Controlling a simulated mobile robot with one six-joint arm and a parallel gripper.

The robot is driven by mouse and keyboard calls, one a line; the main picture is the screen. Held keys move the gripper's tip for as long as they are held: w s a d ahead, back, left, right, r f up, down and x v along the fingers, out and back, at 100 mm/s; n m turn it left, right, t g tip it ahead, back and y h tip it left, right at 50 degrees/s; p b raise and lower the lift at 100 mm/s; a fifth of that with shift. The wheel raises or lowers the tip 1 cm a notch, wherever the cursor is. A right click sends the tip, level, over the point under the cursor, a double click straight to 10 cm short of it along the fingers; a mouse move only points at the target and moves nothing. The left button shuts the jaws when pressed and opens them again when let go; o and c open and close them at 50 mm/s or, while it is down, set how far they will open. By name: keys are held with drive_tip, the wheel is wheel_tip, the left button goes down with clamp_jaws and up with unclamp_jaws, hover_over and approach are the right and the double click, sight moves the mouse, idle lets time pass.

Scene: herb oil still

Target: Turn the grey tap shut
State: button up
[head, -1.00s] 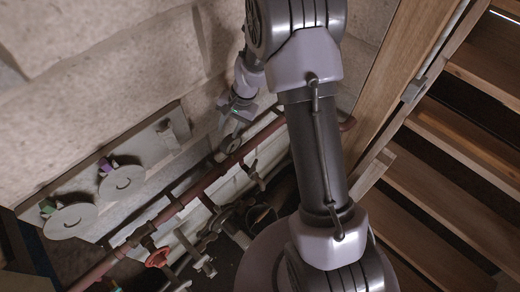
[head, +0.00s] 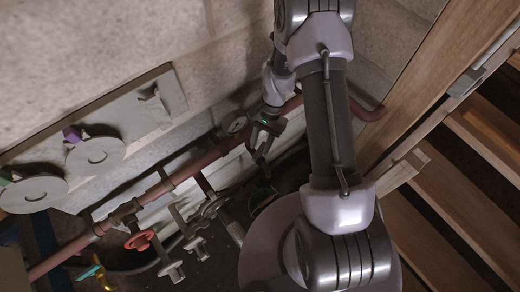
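Several grey tap-like fittings stand along the rusty red pipe (head: 185,172). One grey tap (head: 214,206) with a handle is below and left of my gripper; which fitting is the task's grey tap is not certain. Another grey fitting (head: 172,270) is lower left. My gripper (head: 258,150) is above and right of the grey tap, in front of the pipe, pointing down. Its small fingers look apart and nothing shows between them. It appears clear of the taps.
A red tap handle (head: 139,240) and a teal-and-yellow object (head: 96,275) are at lower left. A round gauge (head: 235,123) sits by the pipe. Two pale discs (head: 95,155) hang at a wall panel (head: 135,105). Wooden shelving (head: 450,185) bounds the right side.

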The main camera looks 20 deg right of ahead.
drive_tip(key=shift+s+a+f, duration=0.15)
drive_tip(key=shift+a+f, duration=0.05)
drive_tip(key=shift+f, duration=0.45)
drive_tip(key=shift+c, duration=0.4)
clamp_jaws()
drive_tip(key=m+b, duration=0.1)
drive_tip(key=m, duration=0.1)
drive_tip(key=shift+d+f+m+t+y+b, duration=0.1)
drive_tip(key=shift+f+m+t+y+b, duration=0.05)
drive_tip(key=shift+m+t+y+b, duration=0.25)
drive_tip(key=shift+m+t+b, duration=0.3)
drive_tip(key=shift+m, duration=0.4)
drive_tip(key=shift+s+m, duration=0.1)
drive_tip(key=shift+m, duration=0.2)
drive_tip(key=shift+o, duration=0.4)
unclamp_jaws()
